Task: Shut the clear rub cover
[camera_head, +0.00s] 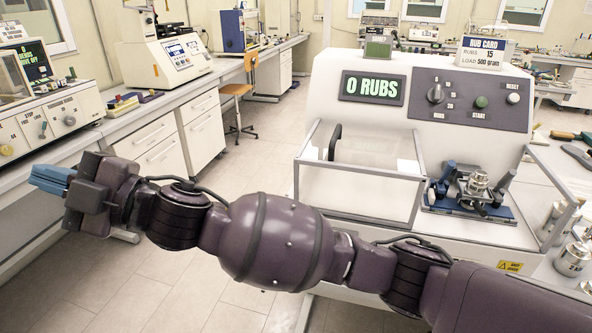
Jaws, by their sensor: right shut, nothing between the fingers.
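The clear rub cover (375,195) is a see-through box with pale edges on the left part of the white rub machine's (330,90) front. A dark upright handle-like piece (335,142) shows at its left. The blue clamp station (470,205) with a metal weight on it stands uncovered to the right of the cover. My right arm crosses the picture in front of the machine, below the cover. My right gripper (42,180), with blue fingertips, is shut and empty at the far left, well away from the cover. My left gripper is out of view.
The machine's display (373,88) reads 0 RUBS, with a dial and buttons beside it. A rub card (482,52) stands on top. Metal weights (572,258) stand at the right. A left bench (150,110) carries other instruments. Floor (160,290) shows below my arm.

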